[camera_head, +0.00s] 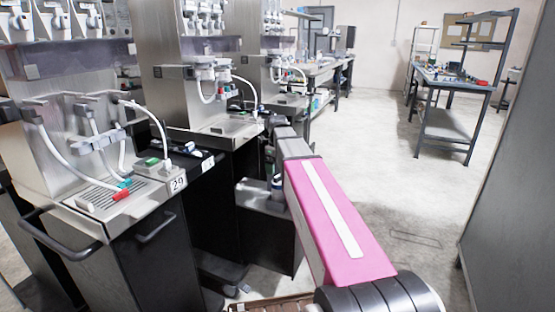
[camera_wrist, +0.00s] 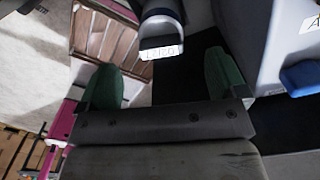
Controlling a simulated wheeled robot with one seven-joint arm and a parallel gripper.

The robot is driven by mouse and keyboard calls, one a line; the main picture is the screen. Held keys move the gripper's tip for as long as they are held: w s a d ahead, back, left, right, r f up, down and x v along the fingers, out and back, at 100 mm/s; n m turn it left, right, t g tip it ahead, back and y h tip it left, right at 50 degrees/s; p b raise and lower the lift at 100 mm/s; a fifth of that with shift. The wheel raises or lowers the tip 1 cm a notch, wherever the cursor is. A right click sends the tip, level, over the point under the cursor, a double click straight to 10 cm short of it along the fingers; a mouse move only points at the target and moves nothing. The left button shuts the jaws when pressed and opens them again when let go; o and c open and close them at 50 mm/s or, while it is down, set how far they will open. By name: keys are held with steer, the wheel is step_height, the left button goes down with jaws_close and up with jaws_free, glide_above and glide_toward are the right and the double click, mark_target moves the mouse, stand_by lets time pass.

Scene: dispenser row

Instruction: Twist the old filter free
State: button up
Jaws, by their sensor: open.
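In the wrist view, my gripper (camera_wrist: 163,78) is open, with its two green fingertips spread wide apart. A dark blue-grey rounded part with a white printed label (camera_wrist: 161,52) hangs at the top, between and just beyond the fingertips. It may be the old filter, but its print is too blurred to read. I cannot tell whether the fingers touch it; a gap shows on both sides. In the head view my pink arm reaches forward beside the dispensers, and the gripper itself cannot be made out there.
A row of steel dispensers with white hoses (camera_head: 60,150) stands at the left. A grey cabinet side (camera_head: 515,190) closes off the right. A shelved workbench (camera_head: 445,120) stands at the back right, with clear floor before it. A blue part (camera_wrist: 300,78) lies close right in the wrist view.

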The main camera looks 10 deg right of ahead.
mark_target(277, 182)
steer(key=shift+f, duration=4)
steer(key=c, duration=1.1)
